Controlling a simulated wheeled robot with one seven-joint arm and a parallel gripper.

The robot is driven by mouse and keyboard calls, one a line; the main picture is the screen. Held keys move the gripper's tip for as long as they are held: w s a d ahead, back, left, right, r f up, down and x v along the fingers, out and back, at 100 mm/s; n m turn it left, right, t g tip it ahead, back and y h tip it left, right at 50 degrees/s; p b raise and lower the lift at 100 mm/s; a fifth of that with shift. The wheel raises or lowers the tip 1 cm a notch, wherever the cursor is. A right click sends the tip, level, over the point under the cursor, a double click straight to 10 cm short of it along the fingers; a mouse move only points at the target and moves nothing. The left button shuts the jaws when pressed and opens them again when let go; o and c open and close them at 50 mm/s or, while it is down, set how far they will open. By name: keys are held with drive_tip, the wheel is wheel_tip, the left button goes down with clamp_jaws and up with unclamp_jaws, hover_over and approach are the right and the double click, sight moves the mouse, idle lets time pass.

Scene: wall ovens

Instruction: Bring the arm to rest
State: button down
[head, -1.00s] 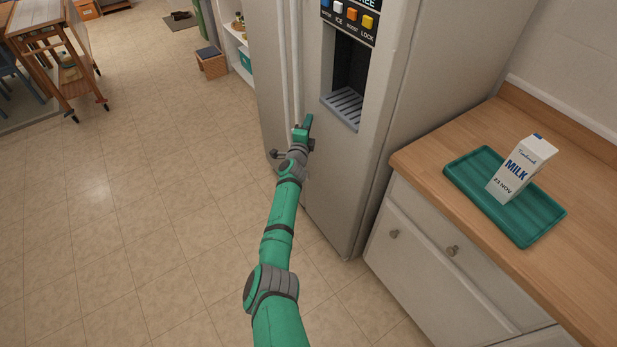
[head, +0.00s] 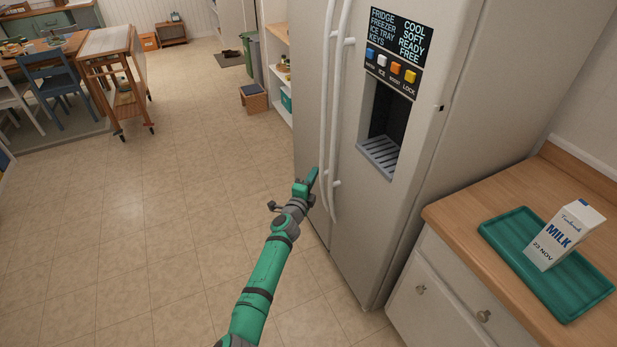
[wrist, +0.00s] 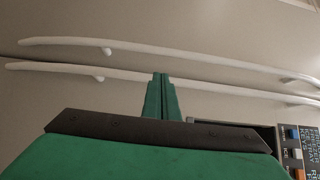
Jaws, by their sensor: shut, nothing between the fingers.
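My gripper (head: 313,176) is at the end of my green arm, in front of the fridge (head: 352,235) and close to its long white door handles (head: 331,120). In the wrist view the fingers (wrist: 161,82) are together with nothing between them, and their tips overlap the nearer handle (wrist: 215,85) in the picture. I cannot tell whether they touch it. Both fridge doors look shut.
A milk carton (head: 564,236) stands on a green tray (head: 500,240) on the wooden counter (head: 450,213) at the right. A wooden trolley (head: 110,52) and a blue chair (head: 52,80) are at the far left. The tiled floor (head: 150,210) left of my arm is clear.

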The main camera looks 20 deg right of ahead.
drive_tip(key=s+d+f+n+t+y, duration=0.1)
drive_tip(key=s+f+n+t, duration=0.1)
drive_tip(key=s+n, duration=0.8)
drive_tip(key=s+f+n+t+y, duration=0.15)
drive_tip(key=s+n, duration=0.35)
drive_tip(key=s, duration=1)
drive_tip(key=s+a+f+n+y, duration=0.25)
drive_tip(key=s+a+n, duration=0.25)
drive_tip(key=s+a, duration=0.55)
drive_tip(key=s+a+f+n+y, duration=0.1)
drive_tip(key=s+a+n+y, duration=0.35)
drive_tip(key=s+a, duration=0.65)
drive_tip(key=s+a+r+g+y, duration=0.1)
drive_tip(key=s+a+r, duration=0.2)
drive_tip(key=s+a, duration=0.2)
drive_tip(key=s+a+r+n+g+y, duration=0.1)
drive_tip(key=s+a+r, duration=0.2)
drive_tip(key=s, duration=0.9)
drive_tip(key=shift+s+a+r, duration=0.15)
drive_tip(key=shift+a+r, duration=0.2)
drive_tip(key=shift+a, duration=0.6)
